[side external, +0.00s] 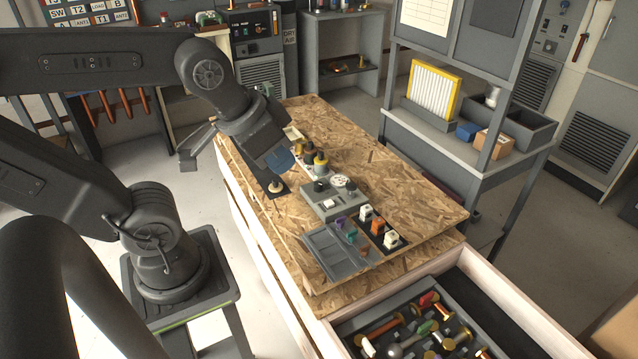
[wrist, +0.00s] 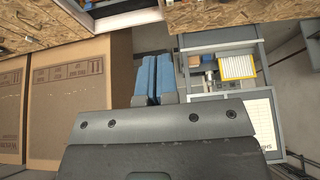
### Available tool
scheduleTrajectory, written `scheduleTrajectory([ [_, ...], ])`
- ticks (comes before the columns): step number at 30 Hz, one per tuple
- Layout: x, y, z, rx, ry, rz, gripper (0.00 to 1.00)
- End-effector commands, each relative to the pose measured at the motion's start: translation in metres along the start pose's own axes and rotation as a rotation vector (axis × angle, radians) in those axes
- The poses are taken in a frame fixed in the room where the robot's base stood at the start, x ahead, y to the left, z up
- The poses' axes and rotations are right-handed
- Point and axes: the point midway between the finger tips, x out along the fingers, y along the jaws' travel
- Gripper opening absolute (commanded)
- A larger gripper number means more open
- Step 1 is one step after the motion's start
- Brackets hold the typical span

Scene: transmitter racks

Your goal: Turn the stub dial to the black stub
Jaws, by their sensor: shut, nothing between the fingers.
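A grey control box (side external: 335,203) sits mid-bench. On its top are a black knob (side external: 321,185), a round white dial face (side external: 340,181) and a small white block. I cannot tell for sure which is the stub dial, nor where it points. Behind the box stand a yellow-and-black piece (side external: 320,162) and a black-based piece (side external: 308,151). A cream-topped knob on a black plate (side external: 277,187) is at the bench's left edge. My gripper (side external: 282,163) has blue fingers, hangs tilted above the bench near these pieces, and holds nothing. In the wrist view its fingers (wrist: 152,78) lie together.
In front of the box are a grey tray (side external: 325,255) and a black strip (side external: 393,243) with white and orange blocks. An open drawer (side external: 420,325) with several handled parts is at the front. A grey shelf unit (side external: 455,150) stands right. The bench's right side is mostly clear.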

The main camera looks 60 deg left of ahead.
Motion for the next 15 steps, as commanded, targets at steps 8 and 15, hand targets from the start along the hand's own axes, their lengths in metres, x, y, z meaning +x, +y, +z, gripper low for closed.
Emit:
scheduleTrajectory([
  [8,0.012,-0.016,-0.032,0.053,-0.059,-0.026,0.28],
  [15,0.059,-0.067,-0.093,0.185,-0.189,-0.049,0.51],
])
